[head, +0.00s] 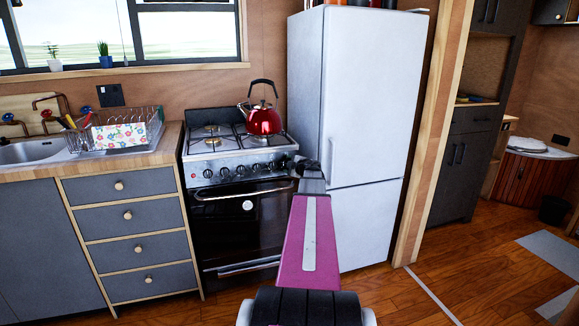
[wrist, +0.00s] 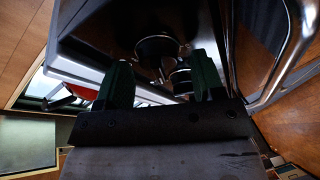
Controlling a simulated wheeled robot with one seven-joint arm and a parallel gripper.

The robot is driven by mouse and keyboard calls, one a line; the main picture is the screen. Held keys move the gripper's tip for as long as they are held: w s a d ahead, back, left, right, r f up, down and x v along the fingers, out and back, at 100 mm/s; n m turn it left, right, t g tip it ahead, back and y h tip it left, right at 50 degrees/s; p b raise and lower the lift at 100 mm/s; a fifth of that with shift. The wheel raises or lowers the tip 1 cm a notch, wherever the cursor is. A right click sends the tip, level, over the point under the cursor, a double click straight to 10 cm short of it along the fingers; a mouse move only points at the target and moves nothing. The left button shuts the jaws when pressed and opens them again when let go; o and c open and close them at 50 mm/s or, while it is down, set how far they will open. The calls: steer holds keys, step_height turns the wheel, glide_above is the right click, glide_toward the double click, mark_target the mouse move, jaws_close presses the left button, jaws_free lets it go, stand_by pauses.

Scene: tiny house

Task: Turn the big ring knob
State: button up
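The stove (head: 238,190) has several dark knobs (head: 240,170) in a row along its steel front panel. I cannot tell from the head view which one is the big ring knob. My gripper (head: 307,166) is at the right end of this panel, beside the fridge; my arm hides part of that area. In the wrist view, my gripper (wrist: 162,82) has its two green fingers apart. Two round knobs with metal rims show just beyond and between them, a nearer-looking one (wrist: 158,47) and a lower one (wrist: 181,78). Nothing is visibly held; contact is unclear.
The oven door handle (head: 240,190) runs below the knobs; a metal bar (wrist: 288,60) passes right of my fingers in the wrist view. A red kettle (head: 264,121) stands on the stove. The white fridge (head: 365,95) is close on the right. Drawers (head: 128,215) stand left.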

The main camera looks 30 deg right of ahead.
steer(key=v, duration=1)
steer(key=shift+s+r, duration=0.15)
steer(key=shift+s, duration=0.25)
